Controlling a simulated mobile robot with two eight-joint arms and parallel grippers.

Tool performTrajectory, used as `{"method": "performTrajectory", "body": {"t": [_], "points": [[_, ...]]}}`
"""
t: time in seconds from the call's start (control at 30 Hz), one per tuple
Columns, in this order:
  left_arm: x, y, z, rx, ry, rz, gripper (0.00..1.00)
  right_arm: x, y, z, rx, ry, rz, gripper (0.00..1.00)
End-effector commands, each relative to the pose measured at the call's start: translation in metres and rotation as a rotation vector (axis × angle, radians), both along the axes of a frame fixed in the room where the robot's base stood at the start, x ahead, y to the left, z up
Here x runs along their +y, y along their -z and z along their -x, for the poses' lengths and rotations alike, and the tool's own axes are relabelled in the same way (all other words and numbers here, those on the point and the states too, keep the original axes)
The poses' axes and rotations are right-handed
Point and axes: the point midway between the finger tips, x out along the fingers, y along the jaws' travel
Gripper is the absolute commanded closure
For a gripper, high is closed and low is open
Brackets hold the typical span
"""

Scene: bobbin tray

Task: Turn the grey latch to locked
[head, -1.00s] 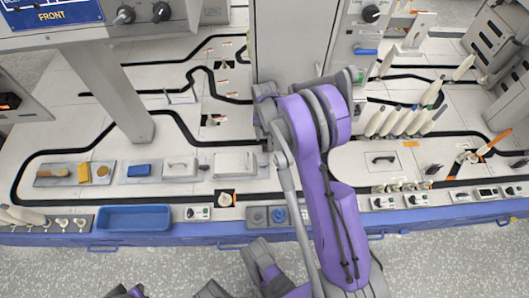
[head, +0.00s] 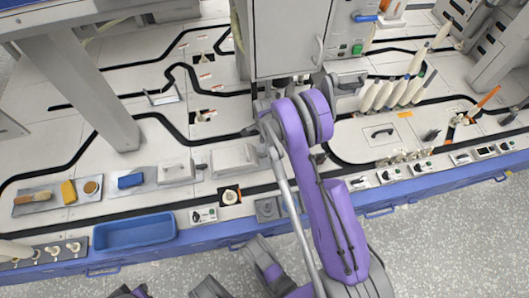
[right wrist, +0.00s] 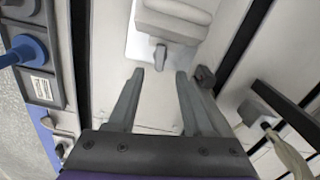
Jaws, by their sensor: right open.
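In the right wrist view a small grey lever, which looks like the grey latch (right wrist: 160,56), sticks out from a pale grey box (right wrist: 172,18) toward my right gripper (right wrist: 160,76). The gripper is open and empty. Its two fingers point at the box, one on either side of the lever's line, and the lever lies just beyond their tips. I see no contact. In the head view the box (head: 234,159) is on the bench just left of my right arm. The arm hides the lever there and most of the gripper. My left gripper is not clearly in view.
A grey panel with a blue knob (right wrist: 30,48) is left of the fingers in the wrist view, and a small dark block (right wrist: 205,76) is close by the right fingertip. A tall grey cabinet (head: 290,40) stands behind. A blue tray (head: 134,232) is at the front left.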

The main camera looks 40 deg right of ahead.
Motion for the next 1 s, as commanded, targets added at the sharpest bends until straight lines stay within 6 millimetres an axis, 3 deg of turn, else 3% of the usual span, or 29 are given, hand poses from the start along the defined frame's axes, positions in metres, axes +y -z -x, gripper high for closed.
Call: {"method": "performTrajectory", "body": {"t": [0.1, 0.3, 0.73, 0.77, 1.0], "points": [[0.000, 0.007, -0.001, 0.000, 0.000, 0.000, 1.00, 0.000, 0.026, -0.001, 0.000, -0.001, 0.000, 0.50], [0.000, 0.011, -0.002, -0.001, 0.000, 0.000, 1.00, 0.000, 0.054, 0.000, 0.000, -0.001, 0.000, 0.50], [0.000, 0.012, -0.003, -0.001, 0.000, 0.000, 1.00, 0.000, 0.066, 0.000, 0.000, -0.002, 0.000, 0.50], [0.000, 0.012, -0.003, -0.001, 0.000, 0.000, 1.00, 0.000, 0.066, 0.000, 0.000, -0.002, 0.000, 0.52], [0.000, 0.012, -0.003, -0.001, 0.000, 0.000, 1.00, 0.000, 0.066, 0.000, 0.000, -0.002, 0.000, 0.95]]}}
